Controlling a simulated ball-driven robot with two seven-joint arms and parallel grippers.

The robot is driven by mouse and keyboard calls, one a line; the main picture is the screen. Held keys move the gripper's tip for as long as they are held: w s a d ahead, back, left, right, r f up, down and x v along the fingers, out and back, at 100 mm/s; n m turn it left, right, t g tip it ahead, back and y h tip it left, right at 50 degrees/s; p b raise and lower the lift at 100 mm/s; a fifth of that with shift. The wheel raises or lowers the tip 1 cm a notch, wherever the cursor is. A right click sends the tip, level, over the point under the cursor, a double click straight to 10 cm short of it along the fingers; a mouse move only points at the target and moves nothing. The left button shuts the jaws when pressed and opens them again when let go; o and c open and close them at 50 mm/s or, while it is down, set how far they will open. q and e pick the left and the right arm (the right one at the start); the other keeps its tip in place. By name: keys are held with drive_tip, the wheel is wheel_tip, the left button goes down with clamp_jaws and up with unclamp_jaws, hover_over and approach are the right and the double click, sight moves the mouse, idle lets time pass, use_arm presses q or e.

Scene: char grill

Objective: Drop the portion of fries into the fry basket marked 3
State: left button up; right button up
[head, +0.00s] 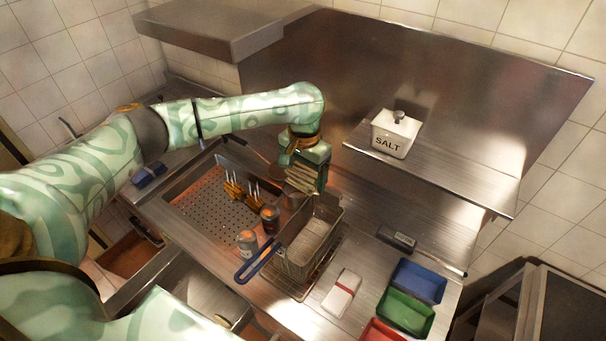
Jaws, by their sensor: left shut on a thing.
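A wire fry basket (310,246) with a blue handle stands on the steel counter, right of the picture's middle. I cannot read a number on it. My left gripper (302,188) points down just behind the basket's far rim. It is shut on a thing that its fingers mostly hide. A small grey metal shape shows below the fingers, and I cannot tell if it is held or stands behind. I cannot make out the portion of fries for certain. My right gripper is not in view.
Two small jars (270,217) stand left of the basket, near brown-handled items on a perforated tray (201,206). A salt box (395,134) sits on the raised shelf.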

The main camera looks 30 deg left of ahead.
sight(303, 172)
use_arm(q)
drive_tip(key=shift+a+f+b, duration=0.1)
drive_tip(key=shift+f+b, duration=0.4)
drive_tip(key=shift+f, duration=0.05)
drive_tip(key=shift+s+r, duration=0.2)
drive_tip(key=shift+s, duration=0.05)
drive_tip(key=shift+s+r, duration=0.15)
drive_tip(key=shift+s, duration=0.05)
drive_tip(key=o, duration=0.9)
drive_tip(key=shift+w, duration=0.15)
drive_tip(key=shift+o, duration=0.2)
drive_tip(key=shift+w, duration=0.1)
drive_tip(key=shift+r, duration=0.25)
wheel_tip(303, 172, up, 16)
drive_tip(key=p, duration=0.2)
drive_tip(key=shift+f, duration=0.25)
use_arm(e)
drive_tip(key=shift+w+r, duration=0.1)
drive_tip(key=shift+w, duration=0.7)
